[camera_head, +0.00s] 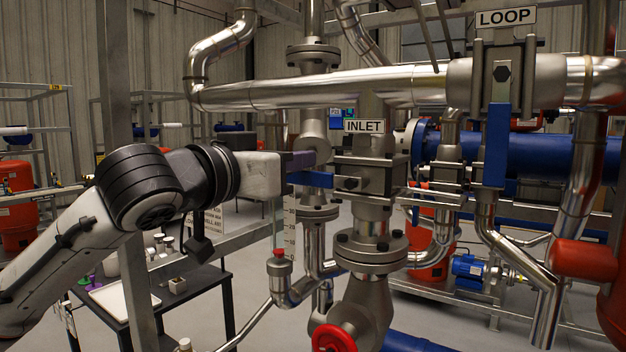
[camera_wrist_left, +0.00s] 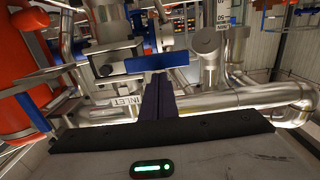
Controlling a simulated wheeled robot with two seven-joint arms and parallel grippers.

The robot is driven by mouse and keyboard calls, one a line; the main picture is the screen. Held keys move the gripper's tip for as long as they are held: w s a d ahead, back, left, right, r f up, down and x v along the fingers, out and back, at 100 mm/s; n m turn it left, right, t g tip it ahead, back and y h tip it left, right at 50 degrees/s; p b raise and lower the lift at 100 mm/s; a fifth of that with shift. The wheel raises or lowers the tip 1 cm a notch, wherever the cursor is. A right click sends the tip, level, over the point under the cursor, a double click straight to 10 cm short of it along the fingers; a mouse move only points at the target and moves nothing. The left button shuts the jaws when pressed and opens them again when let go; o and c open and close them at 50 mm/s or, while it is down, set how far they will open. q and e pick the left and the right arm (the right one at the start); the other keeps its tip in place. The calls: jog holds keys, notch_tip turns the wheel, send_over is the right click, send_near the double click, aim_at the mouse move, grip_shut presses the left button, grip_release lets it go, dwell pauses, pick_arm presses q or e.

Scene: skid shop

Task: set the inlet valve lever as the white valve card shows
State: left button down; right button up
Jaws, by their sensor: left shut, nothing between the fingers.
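The inlet valve (camera_head: 372,180) stands in a vertical steel pipe under the INLET label (camera_head: 364,126). Its blue lever (camera_head: 312,179) lies level and points left from the valve; in the left wrist view the lever (camera_wrist_left: 157,62) runs crosswise. My left gripper (camera_head: 303,160) is shut and empty, its dark fingers just above the lever in the head view. In the left wrist view its fingertips (camera_wrist_left: 158,78) come close to the lever's edge; I cannot tell if they touch. No white valve card is clearly readable. My right gripper is out of view.
The LOOP label (camera_head: 506,17) marks another valve with an upright blue lever (camera_head: 497,145). A thick pipe (camera_head: 320,90) crosses above the inlet valve. A white lettered sheet (camera_head: 208,222) is partly hidden behind my left wrist. A dark table (camera_head: 195,284) stands at lower left.

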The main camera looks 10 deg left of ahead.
aim_at(303, 185)
pick_arm(q)
jog(key=shift+f, duration=0.1)
dwell(0.5)
jog(key=shift+f, duration=0.45)
jog(key=shift+f+b, duration=0.1)
jog(key=shift+b, duration=0.25)
jog(key=shift+a+f+b, duration=0.1)
jog(key=shift+f+b, duration=0.75)
jog(key=shift+f, duration=0.5)
jog(key=shift+s+d+f+b, duration=0.1)
jog(key=shift+d+f+b, duration=0.05)
jog(key=shift+f+b, duration=0.4)
jog(key=shift+d+f+b, duration=0.15)
jog(key=shift+f+b, duration=0.25)
jog(key=shift+f, duration=0.25)
jog(key=shift+d+f, duration=0.1)
